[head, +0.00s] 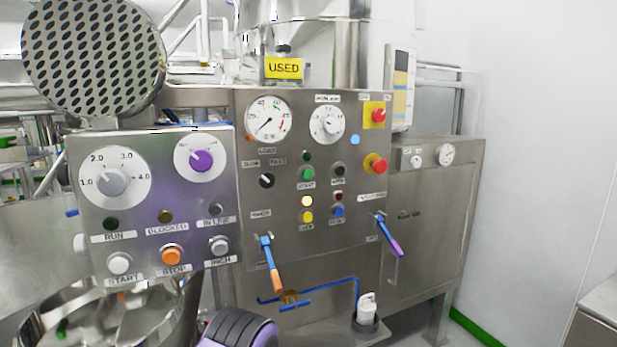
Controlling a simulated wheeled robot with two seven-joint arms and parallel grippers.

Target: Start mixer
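A second panel (340,200) has a green START button (307,174), a black selector (266,181), gauges and a lit yellow lamp (307,201). Which panel is the mixer's, I cannot tell.
Two red buttons on yellow plates (378,115) are at the second panel's right edge. Levers with orange (276,280) and purple (396,247) grips stick out below. A yellow USED sign (284,68) hangs above. A metal bowl (120,320) is at lower left.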

